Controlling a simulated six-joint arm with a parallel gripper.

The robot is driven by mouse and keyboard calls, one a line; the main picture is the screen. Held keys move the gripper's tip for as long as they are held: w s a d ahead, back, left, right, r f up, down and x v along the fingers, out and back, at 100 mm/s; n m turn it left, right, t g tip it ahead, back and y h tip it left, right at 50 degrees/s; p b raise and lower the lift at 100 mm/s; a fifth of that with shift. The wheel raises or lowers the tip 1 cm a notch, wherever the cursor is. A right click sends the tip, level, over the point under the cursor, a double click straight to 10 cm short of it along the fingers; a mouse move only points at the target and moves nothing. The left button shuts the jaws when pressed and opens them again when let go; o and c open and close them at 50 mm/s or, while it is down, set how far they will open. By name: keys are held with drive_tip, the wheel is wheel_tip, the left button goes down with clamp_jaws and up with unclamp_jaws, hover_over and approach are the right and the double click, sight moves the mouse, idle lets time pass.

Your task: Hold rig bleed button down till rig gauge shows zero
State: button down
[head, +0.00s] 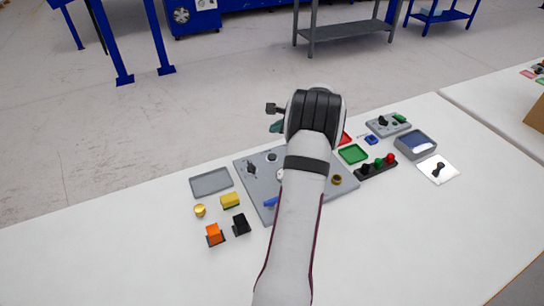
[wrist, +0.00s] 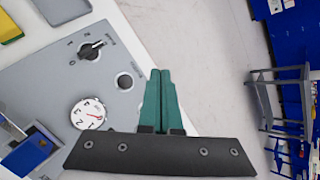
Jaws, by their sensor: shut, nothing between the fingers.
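The grey rig panel (head: 262,205) lies on the white table, partly hidden behind my arm. In the wrist view, its white gauge (wrist: 88,113) has a red needle off to one side; the exact reading is too small to tell. In the head view the gripper (head: 275,127) shows above the panel's far edge, apart from the fitting.
A blue lever (head: 271,202) sits at the panel's front. A grey tray (head: 211,182), yellow block (head: 230,200), orange switch (head: 214,233) and black switch (head: 241,224) lie left. A green tray (head: 353,153) and push-button strip (head: 376,168) lie right. The front table is largely clear.

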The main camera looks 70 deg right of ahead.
sight(275, 158)
drive_tip(key=shift+f, duration=4.4)
drive_tip(key=shift+f, duration=0.4)
drive_tip(key=shift+f, duration=0.45)
drive_tip(key=shift+r, duration=0.1)
idle(0.4)
drive_tip(key=shift+r, duration=0.75)
drive_tip(key=shift+r, duration=0.1)
drive_tip(key=shift+r, duration=2.45)
